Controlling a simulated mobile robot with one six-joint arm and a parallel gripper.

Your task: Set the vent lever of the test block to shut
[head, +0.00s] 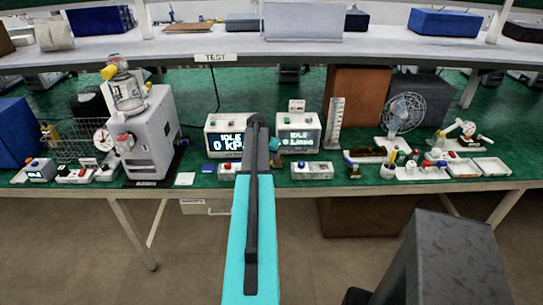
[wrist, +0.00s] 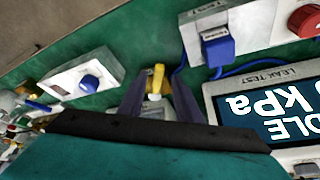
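In the wrist view a small yellow lever (wrist: 157,78) stands up between the two dark fingers of my gripper (wrist: 158,88). It sits on a pale fitting whose lower part is hidden by the gripper body. The fingers are apart, one on each side of the lever, and I cannot tell whether either touches it. No label shows which setting the lever is at.
A leak test display (head: 231,135) reads IDLE 0 kPa, and a second display (head: 298,132) reads IDLE. A white box with a blue knob (wrist: 90,83) and a blue connector (wrist: 217,47) flank the lever. A canister pump (head: 150,140) stands left; a fan (head: 403,115) stands right.

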